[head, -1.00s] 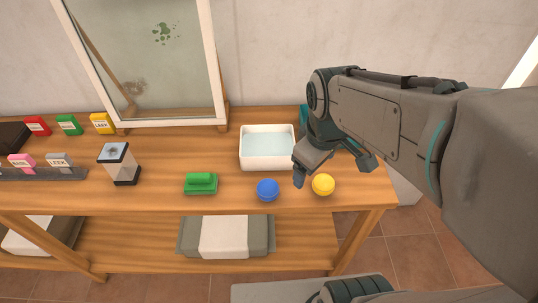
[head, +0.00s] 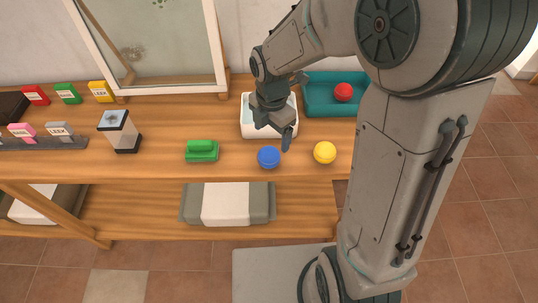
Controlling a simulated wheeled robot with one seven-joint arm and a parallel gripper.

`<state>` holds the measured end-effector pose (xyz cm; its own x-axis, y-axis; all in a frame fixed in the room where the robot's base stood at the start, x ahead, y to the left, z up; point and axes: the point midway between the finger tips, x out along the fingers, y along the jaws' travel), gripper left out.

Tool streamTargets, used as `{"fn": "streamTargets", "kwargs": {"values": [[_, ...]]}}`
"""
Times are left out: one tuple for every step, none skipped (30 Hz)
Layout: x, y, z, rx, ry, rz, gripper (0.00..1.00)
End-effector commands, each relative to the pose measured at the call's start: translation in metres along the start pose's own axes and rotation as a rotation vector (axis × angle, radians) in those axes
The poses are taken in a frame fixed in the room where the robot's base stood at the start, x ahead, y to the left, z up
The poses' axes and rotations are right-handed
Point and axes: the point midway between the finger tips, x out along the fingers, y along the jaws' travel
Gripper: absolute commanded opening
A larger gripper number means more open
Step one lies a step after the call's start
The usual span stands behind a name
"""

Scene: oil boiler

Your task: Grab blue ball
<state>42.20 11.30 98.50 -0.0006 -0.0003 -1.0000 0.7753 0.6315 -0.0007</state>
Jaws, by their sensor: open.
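The blue ball (head: 269,157) rests on the wooden table near its front edge, in full view. My gripper (head: 286,138) is open and empty, pointing down just behind and slightly right of the blue ball, in front of the white basin. In the picture its fingertips are close to the ball; I cannot tell the exact gap or height.
A yellow ball (head: 325,152) sits right of the blue ball, and a green block (head: 202,151) sits to its left. Behind are a white basin (head: 248,128) and a teal tray (head: 330,104) holding a red ball (head: 344,92). A framed pane (head: 160,50) stands at the back.

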Motion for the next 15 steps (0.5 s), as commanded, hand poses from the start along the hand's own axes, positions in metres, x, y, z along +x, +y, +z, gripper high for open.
{"fn": "streamTargets", "kwargs": {"values": [[0.012,-0.001,-0.001,-0.001,0.003,-0.006,0.81],[0.017,-0.001,-0.001,-0.001,0.002,-0.004,0.81],[0.024,-0.001,-0.001,0.0,0.003,-0.004,0.81],[0.029,0.0,-0.001,0.0,0.002,-0.003,0.81],[0.032,-0.001,-0.001,0.001,0.002,-0.003,0.81],[0.037,0.0,-0.001,0.001,0.002,-0.002,0.81],[0.04,-0.001,-0.001,0.001,0.001,-0.002,0.81],[0.041,-0.001,-0.001,0.001,0.001,-0.002,0.81],[0.043,-0.001,-0.001,0.002,0.0,-0.001,0.81],[0.044,0.0,-0.001,0.002,0.0,0.0,0.81],[0.046,-0.001,-0.001,0.001,0.0,0.0,0.81],[0.049,-0.001,-0.001,0.001,0.001,-0.002,0.81],[0.051,-0.001,-0.002,0.001,0.001,-0.003,0.81],[0.055,-0.001,-0.002,0.0,0.001,-0.002,0.81],[0.06,-0.001,-0.003,0.0,0.001,-0.004,0.81]]}}
